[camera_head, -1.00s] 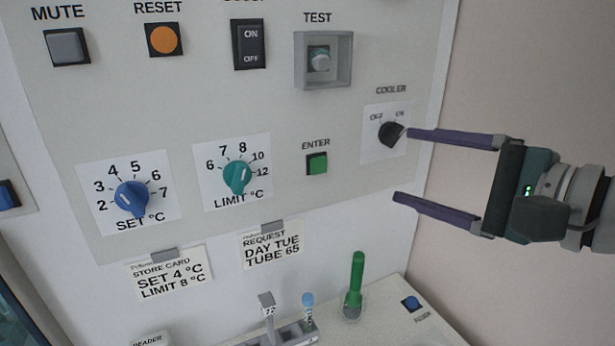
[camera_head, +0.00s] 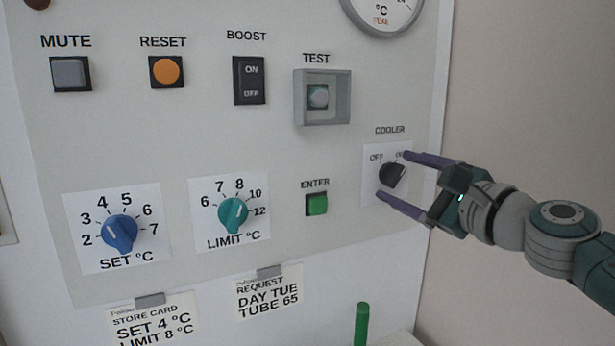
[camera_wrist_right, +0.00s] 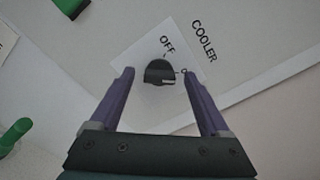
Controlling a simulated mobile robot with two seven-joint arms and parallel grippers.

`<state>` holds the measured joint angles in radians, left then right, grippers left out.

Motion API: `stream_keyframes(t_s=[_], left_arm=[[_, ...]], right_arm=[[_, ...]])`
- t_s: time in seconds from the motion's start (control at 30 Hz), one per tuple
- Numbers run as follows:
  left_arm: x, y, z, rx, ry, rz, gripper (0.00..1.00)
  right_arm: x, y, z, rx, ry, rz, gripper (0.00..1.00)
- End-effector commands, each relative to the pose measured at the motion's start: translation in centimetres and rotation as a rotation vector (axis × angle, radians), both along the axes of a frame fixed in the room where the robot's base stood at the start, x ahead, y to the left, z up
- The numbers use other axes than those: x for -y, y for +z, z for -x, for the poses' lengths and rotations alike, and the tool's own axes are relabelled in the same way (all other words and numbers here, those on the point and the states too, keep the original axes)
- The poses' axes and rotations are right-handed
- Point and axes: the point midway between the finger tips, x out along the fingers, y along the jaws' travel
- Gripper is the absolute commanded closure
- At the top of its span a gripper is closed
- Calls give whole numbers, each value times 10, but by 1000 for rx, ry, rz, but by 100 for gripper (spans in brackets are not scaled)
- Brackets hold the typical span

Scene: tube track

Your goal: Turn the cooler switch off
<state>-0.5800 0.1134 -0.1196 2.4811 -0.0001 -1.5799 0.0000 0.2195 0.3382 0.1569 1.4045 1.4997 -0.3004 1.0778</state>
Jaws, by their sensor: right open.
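The cooler switch (camera_head: 391,175) is a black rotary knob on a white label at the panel's right side, with OFF at its upper left and ON at its upper right. Its pointer appears turned toward ON. My right gripper (camera_head: 392,174) is open, with one purple finger above and to the right of the knob and the other below and to its left. In the right wrist view the knob (camera_wrist_right: 159,73) sits between the spread fingertips, with gaps on both sides; ON is partly hidden by a finger. My left gripper is not in view.
The green ENTER button (camera_head: 316,204) is just left of the cooler label. The boxed TEST button (camera_head: 318,97) is above it. The LIMIT dial (camera_head: 233,212) and SET dial (camera_head: 119,232) are farther left. A green tube (camera_head: 361,325) stands below. A plain wall is right of the panel.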

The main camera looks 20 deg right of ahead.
Motion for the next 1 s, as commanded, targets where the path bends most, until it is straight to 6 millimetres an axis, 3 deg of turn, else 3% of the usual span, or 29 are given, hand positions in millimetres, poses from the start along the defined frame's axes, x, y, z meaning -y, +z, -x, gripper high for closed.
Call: stream_keyframes(t_s=[0.37, 1.0], left_arm=[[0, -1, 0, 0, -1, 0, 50], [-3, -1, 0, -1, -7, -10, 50]], right_arm=[[-1, 0, -5, -1, 1, 1, 21], [-1, 0, -5, 0, 1, 1, 93]])
